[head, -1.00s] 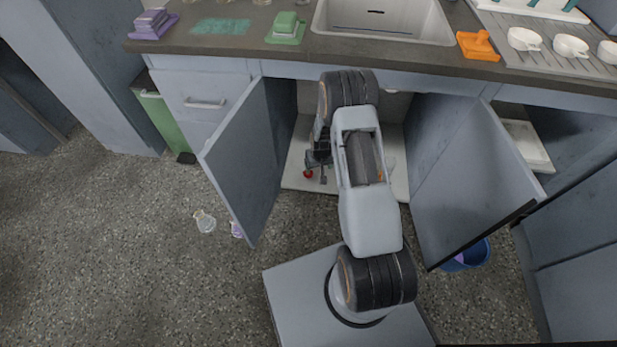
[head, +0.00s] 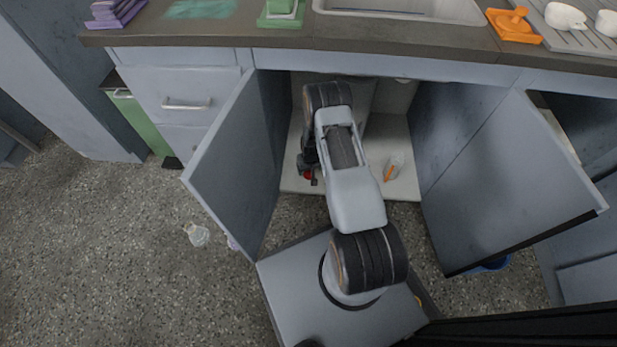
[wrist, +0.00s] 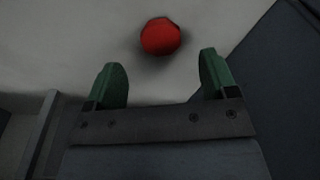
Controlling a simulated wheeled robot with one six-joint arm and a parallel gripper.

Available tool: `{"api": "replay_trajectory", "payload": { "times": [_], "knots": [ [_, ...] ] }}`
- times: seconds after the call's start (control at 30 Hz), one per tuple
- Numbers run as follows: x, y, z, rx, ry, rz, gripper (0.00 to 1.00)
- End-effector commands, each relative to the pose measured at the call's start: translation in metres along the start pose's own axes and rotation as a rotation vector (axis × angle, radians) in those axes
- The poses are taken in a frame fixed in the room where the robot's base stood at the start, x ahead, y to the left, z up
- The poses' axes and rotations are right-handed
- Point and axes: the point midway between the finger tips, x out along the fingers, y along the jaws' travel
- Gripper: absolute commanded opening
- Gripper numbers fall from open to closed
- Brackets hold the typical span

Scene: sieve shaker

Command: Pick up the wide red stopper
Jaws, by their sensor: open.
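The wide red stopper (wrist: 161,37) lies on the pale cabinet floor, seen in the wrist view just beyond my fingertips and between their lines. My gripper (wrist: 164,75) is open, with its two green fingers apart and nothing between them. In the head view the red stopper (head: 308,174) shows as a small red spot at the left front of the cabinet floor, partly hidden by my gripper (head: 314,178). I cannot tell the height gap between the fingers and the stopper.
Open cabinet doors stand left (head: 238,165) and right (head: 505,175) of my arm. A clear container with an orange item (head: 389,172) stands on the cabinet floor (head: 405,188) to the right. A clear flask (head: 197,235) lies on the ground outside the left door.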

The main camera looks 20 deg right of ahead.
Motion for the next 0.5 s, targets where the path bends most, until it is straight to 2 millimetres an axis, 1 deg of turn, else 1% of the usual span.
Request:
{"api": "replay_trajectory", "payload": {
  "times": [0.03, 0.2, 0.4, 0.5],
  "knots": [
    [0.005, 0.0, 0.0, -0.001, 0.001, 0.0, 0.79],
    [0.013, -0.001, 0.0, -0.003, -0.001, 0.0, 0.79],
    [0.042, -0.002, 0.001, -0.004, 0.0, 0.0, 0.79],
    [0.053, -0.002, 0.001, -0.005, 0.0, -0.001, 0.79]
  ]
}}
